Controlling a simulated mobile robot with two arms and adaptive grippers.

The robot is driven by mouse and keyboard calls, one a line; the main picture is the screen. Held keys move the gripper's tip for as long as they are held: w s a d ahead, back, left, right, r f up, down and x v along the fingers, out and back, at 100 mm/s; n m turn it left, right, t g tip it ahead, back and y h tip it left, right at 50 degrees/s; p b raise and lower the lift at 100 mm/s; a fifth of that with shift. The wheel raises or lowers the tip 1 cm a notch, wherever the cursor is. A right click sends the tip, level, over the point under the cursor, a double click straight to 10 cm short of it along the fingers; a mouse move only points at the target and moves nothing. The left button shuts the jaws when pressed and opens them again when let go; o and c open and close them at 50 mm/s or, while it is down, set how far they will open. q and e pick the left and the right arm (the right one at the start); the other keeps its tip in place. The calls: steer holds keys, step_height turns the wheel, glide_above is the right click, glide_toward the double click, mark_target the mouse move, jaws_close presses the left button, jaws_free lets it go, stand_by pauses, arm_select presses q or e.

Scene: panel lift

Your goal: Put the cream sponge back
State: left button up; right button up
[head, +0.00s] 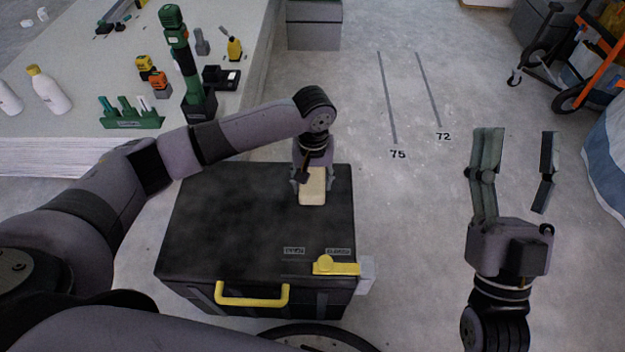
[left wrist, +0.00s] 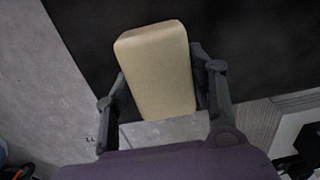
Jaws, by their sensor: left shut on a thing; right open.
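The cream sponge (head: 313,187) is a pale block over the right part of the black box's lid (head: 235,220) in the head view. My left gripper (head: 312,180) is shut on it, with a finger on each side. In the left wrist view the sponge (left wrist: 158,70) sits between the fingers of my left gripper (left wrist: 160,98), with the dark lid behind it. I cannot tell whether the sponge touches the lid. My right gripper (head: 519,165) is open and empty over the floor at the right.
The box has a yellow handle (head: 252,295) and a yellow latch (head: 336,266) at its front. A grey table (head: 100,75) at the upper left holds bottles and tools. Floor lines marked 75 and 72 lie beyond the box. A wheeled cart (head: 590,65) stands at the upper right.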

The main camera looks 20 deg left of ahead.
arm_select(q)
steer(key=o, duration=1)
steer(key=shift+f, duration=0.1)
